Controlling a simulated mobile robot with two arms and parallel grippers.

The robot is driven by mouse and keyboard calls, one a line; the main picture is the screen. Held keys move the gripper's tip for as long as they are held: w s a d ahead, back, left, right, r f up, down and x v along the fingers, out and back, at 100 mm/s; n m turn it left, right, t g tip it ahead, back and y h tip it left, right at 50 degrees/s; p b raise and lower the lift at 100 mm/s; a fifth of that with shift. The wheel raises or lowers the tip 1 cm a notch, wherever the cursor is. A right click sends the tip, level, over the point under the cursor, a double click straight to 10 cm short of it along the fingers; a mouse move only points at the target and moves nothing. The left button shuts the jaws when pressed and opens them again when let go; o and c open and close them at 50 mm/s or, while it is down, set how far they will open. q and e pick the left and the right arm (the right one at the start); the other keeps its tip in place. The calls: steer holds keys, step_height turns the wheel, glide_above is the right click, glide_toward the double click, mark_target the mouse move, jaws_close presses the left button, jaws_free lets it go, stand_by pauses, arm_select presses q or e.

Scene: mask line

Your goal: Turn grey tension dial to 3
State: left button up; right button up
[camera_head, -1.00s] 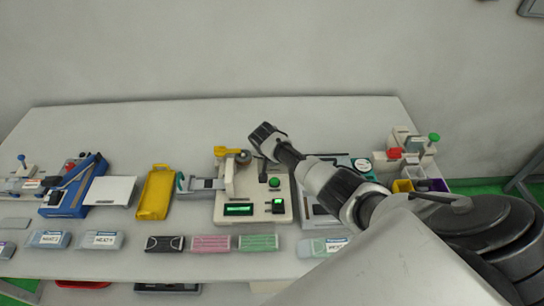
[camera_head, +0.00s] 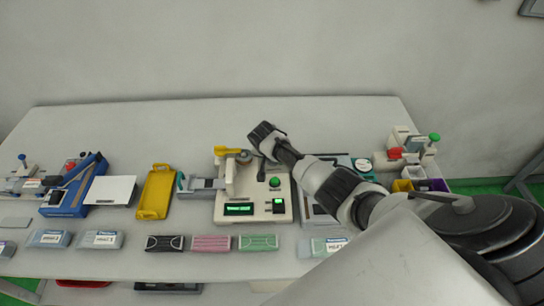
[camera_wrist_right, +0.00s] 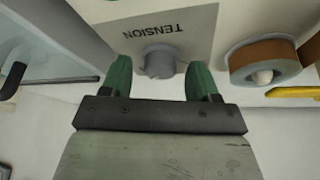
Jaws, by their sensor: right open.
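The grey tension dial (camera_wrist_right: 159,62) shows in the right wrist view on a light plate (camera_wrist_right: 190,25) with the word TENSION, upside down in this view. My right gripper (camera_wrist_right: 159,78) is open, with one green finger to each side of the dial and gaps between. I cannot tell whether the fingers reach past the dial's face. The dial's number marks are not readable. In the head view my right gripper (camera_head: 262,150) is over the back of the beige machine (camera_head: 285,209), and the dial is hidden there. My left gripper is not in view.
A brown roll (camera_wrist_right: 264,62) and a yellow part (camera_wrist_right: 292,92) are close to the right of the fingers in the wrist view. A yellow tray (camera_head: 155,192), a blue device (camera_head: 72,199) and several mask packs (camera_head: 211,243) are on the table. The back left is clear.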

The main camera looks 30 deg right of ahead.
steer(key=shift+a+r, duration=0.15)
steer(key=shift+r, duration=0.3)
steer(key=v, duration=1)
steer(key=shift+s+f, duration=0.1)
